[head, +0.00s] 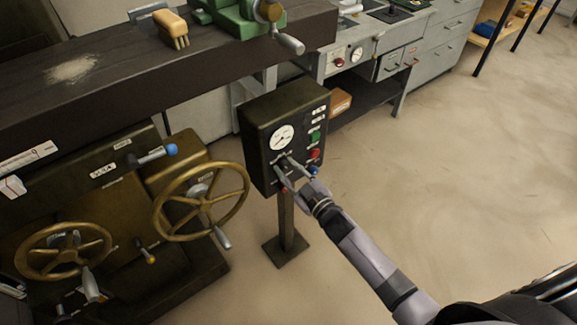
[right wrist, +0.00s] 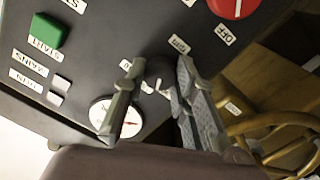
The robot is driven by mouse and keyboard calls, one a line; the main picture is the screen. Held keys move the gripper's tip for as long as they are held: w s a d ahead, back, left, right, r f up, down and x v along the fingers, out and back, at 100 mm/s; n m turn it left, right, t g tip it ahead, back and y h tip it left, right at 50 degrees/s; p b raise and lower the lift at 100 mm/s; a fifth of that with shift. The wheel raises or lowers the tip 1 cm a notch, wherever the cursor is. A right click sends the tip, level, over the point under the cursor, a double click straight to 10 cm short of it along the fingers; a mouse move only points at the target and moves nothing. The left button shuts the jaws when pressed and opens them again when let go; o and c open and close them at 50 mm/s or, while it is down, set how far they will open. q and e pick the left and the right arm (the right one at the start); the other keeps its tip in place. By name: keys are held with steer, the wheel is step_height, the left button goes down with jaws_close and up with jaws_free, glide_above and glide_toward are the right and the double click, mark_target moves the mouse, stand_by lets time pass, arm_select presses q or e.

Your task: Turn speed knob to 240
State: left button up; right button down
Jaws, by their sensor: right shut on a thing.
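A dark control box (head: 258,150) stands on a post, with a white round dial (head: 282,137) on its face. The dial also shows in the right wrist view (right wrist: 117,118), its red needle visible but its numbers too small to read. Below the dial sits the dark speed knob (right wrist: 158,70), small and partly hidden by my fingers. My right gripper (head: 287,164) reaches the box face from the lower right. In the right wrist view its two fingers (right wrist: 160,75) stand on either side of the knob, shut on it. My left gripper is out of view.
A green button (right wrist: 47,33) and a red button (right wrist: 232,5) sit on the same panel. Brass handwheels (head: 201,201) on a machine stand to the left of the box. A dark bench (head: 150,65) runs behind. Open floor (head: 450,170) lies to the right.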

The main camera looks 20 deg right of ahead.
steer(key=m+p, duration=0.1)
steer(key=m, duration=0.2)
steer(key=shift+m+p, duration=0.3)
steer(key=m, duration=0.3)
steer(key=shift+y+p, duration=0.3)
steer(key=shift+p, duration=0.1)
steer(key=m, duration=0.3)
steer(key=shift+g, duration=0.3)
steer(key=shift+m, duration=1.8)
steer(key=c, duration=1.3)
jaws_free()
